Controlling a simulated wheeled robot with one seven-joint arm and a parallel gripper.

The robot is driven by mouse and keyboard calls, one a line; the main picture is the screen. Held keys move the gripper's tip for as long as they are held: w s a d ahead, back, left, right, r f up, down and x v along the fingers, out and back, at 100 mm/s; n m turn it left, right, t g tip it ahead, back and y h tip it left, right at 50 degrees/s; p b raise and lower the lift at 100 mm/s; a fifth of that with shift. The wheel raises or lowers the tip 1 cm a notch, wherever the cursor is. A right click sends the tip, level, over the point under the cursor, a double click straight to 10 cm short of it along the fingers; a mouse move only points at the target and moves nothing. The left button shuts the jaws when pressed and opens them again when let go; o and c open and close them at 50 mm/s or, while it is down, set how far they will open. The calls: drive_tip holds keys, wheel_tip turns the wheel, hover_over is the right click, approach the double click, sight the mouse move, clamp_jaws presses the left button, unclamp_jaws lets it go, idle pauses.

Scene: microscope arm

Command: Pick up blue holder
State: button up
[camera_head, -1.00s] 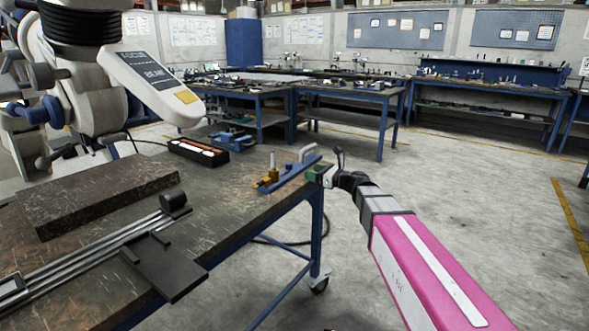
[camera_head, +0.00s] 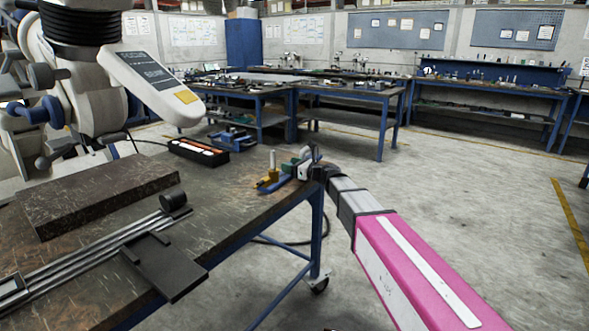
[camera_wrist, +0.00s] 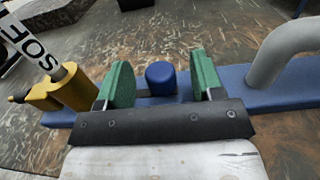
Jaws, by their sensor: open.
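The blue holder (camera_head: 271,186) lies on the worn tabletop near its right edge. It is a long blue bar with a yellow fitting and a grey curved handle. In the wrist view the blue bar (camera_wrist: 226,97) runs across the picture, with a round blue knob (camera_wrist: 161,78) standing at its middle. My gripper (camera_wrist: 156,80) is open, its green fingers on either side of the knob and apart from it. In the head view my gripper (camera_head: 303,165) is at the bar's right part and hides some of it.
The worn table (camera_head: 232,208) carries a dark slab (camera_head: 95,195), metal rails and a black tray (camera_head: 208,152) with orange and white items. A large white microscope (camera_head: 85,85) stands at the left. Open floor lies to the right.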

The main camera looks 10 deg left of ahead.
clamp_jaws()
drive_tip(key=shift+r, duration=0.15)
